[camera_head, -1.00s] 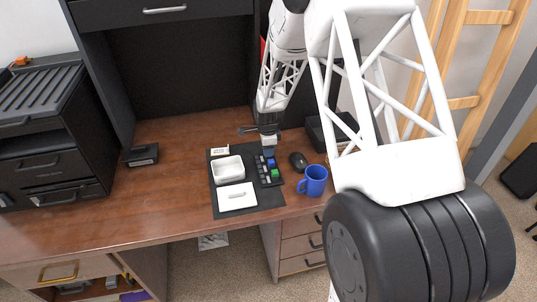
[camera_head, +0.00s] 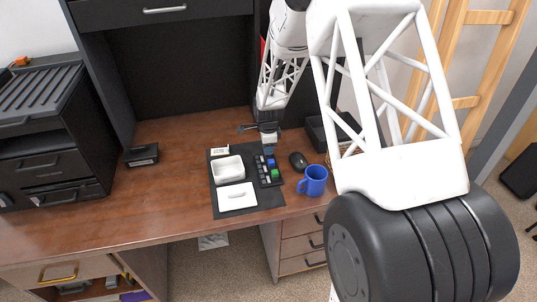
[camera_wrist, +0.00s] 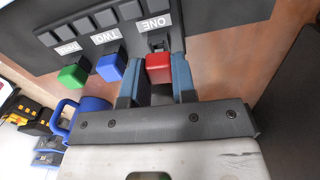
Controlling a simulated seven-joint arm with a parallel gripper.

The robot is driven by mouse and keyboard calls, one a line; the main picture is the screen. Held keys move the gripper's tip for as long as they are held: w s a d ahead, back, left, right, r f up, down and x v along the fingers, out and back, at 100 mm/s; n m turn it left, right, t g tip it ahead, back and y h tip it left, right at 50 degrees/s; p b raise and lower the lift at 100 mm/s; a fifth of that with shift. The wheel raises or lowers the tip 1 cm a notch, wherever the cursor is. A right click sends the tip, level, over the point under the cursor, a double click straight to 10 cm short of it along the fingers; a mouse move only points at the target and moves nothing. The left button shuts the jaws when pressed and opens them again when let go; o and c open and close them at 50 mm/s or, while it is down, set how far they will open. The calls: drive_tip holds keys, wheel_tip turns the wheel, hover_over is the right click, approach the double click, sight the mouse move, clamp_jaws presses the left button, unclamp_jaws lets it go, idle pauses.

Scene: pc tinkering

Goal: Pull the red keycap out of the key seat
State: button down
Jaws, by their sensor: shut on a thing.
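The red keycap (camera_wrist: 158,68) is between the two blue-padded fingers of my gripper (camera_wrist: 159,78) in the wrist view. The fingers are shut on its sides. The keycap sits in front of the seat labelled ONE (camera_wrist: 155,35) on the dark key board (camera_wrist: 120,22); I cannot tell whether it is clear of the seat. A blue keycap (camera_wrist: 111,68) by TWO and a green keycap (camera_wrist: 73,76) are beside it. In the head view my gripper (camera_head: 268,150) is at the far end of the key board (camera_head: 267,171), and the red keycap is hidden.
A white open box (camera_head: 228,176) and a white lid (camera_head: 237,197) lie on the dark mat (camera_head: 262,207) left of the board. A blue mug (camera_head: 313,182) and a black mouse (camera_head: 298,161) stand to the right. The desk's left side is largely clear.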

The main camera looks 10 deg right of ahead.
drive_tip(key=shift+r, duration=1.3)
